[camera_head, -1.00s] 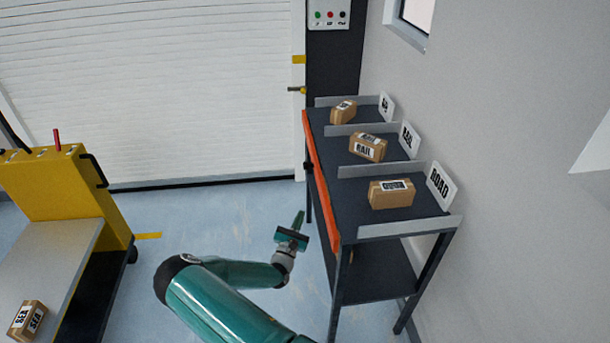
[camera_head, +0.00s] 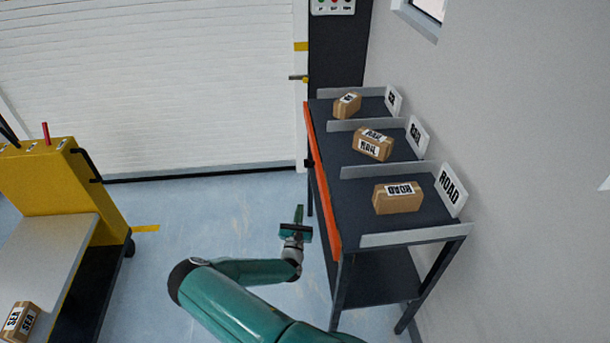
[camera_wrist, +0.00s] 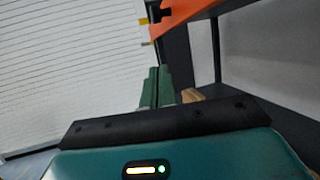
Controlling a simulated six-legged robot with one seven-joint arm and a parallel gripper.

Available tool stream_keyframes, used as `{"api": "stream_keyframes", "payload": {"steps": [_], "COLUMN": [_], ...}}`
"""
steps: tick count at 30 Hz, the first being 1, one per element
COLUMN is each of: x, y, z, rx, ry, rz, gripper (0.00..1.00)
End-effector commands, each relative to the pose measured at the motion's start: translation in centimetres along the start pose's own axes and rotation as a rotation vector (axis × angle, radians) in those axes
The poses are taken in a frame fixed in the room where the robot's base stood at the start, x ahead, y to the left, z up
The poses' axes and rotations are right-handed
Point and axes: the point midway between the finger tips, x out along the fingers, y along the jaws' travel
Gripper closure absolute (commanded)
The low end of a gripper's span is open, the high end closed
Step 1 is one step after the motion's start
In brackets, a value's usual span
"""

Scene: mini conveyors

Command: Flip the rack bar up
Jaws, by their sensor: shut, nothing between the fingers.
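The orange rack bar (camera_head: 322,182) runs along the left long edge of the dark rack (camera_head: 408,211). In the wrist view the orange bar (camera_wrist: 190,14) crosses the top, above and to the right of my fingers. My gripper (camera_head: 299,213) is just left of the rack, apart from the bar in the picture, with its fingers pointing away from the head camera. In the wrist view my gripper (camera_wrist: 157,88) has its green fingers together with nothing between them.
Boxes marked ROAD (camera_head: 398,197) and RAIL (camera_head: 373,145), and a third box (camera_head: 347,106), sit between grey dividers on the rack. A yellow cart (camera_head: 62,185) carrying a SEA box (camera_head: 20,321) stands left. Blue floor (camera_head: 200,230) is open between.

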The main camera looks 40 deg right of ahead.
Motion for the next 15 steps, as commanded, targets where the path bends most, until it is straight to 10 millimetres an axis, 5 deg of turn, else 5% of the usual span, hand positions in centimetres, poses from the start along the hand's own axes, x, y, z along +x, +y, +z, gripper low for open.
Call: {"api": "stream_keyframes", "payload": {"steps": [10, 15], "x": [0.0, 1.7], "y": [0.0, 0.0], "z": [0.1, 0.1], "rx": [0.001, 0.002], "ry": [0.000, -0.002], "rz": [0.000, -0.001], "gripper": [1.00, 1.00]}}
